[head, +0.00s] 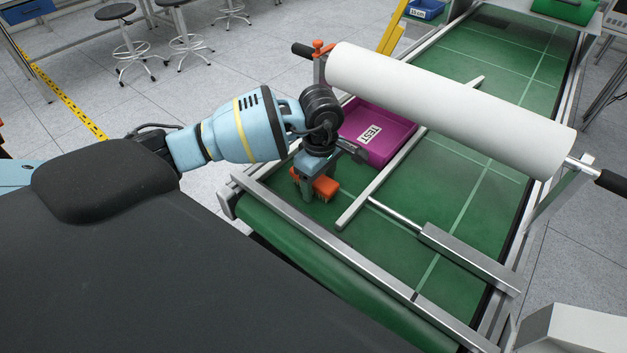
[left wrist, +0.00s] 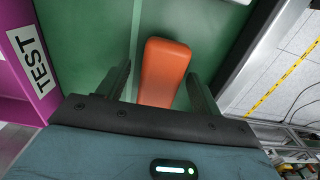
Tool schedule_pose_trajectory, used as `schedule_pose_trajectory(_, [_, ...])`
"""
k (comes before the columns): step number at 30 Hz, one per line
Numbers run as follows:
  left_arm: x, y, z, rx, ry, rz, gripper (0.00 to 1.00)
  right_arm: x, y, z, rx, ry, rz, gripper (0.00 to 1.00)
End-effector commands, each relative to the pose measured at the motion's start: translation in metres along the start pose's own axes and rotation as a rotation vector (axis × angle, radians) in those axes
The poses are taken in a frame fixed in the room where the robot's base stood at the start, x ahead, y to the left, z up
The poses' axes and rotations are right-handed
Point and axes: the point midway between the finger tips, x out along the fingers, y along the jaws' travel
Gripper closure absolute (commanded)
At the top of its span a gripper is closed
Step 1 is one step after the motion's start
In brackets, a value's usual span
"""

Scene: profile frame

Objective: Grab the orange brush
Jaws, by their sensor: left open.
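The orange brush (head: 326,186) lies on the green conveyor surface, partly hidden behind my left gripper in the head view. In the left wrist view the orange brush (left wrist: 163,72) shows between the two fingers. My left gripper (head: 315,189) points down over the brush from above. Its fingers (left wrist: 160,90) are open, one on each side of the brush, with a gap visible at the right finger; contact at the left finger cannot be told. My right gripper is not in view.
A purple bin (head: 392,148) labelled TEST stands just behind the gripper. A white roll (head: 450,105) spans the conveyor. A metal bar and a cylinder (head: 465,257) lie to the right. The metal side rail (head: 330,238) runs along the near edge.

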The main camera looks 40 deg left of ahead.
Motion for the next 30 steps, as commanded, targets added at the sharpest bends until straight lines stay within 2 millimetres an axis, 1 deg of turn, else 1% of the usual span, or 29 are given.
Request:
schedule_pose_trajectory(1, [0.0, 0.0, 0.0, 0.0, 0.0, 0.0, 0.35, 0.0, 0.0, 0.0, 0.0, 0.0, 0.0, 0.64])
schedule_pose_trajectory(2, [0.0, 0.0, 0.0, 0.0, 0.0, 0.0, 0.38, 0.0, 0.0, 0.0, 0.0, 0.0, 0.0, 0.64])
schedule_pose_trajectory(12, [-0.001, 0.0, 0.0, 0.0, 0.0, 0.0, 0.83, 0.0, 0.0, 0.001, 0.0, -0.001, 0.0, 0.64])
schedule_pose_trajectory(19, [-0.001, 0.0, 0.0, 0.0, 0.0, 0.001, 0.84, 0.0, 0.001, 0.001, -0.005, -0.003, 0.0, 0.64])
schedule_pose_trajectory(23, [-0.005, 0.001, 0.0, 0.0, 0.0, 0.002, 0.84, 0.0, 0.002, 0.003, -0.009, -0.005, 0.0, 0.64])
schedule_pose_trajectory(26, [-0.011, 0.001, 0.0, 0.0, -0.001, 0.003, 0.84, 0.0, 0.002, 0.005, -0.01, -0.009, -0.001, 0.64])
schedule_pose_trajectory(30, [-0.029, 0.001, 0.0, 0.001, 0.0, 0.004, 0.84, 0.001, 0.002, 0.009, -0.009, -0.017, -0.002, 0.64])
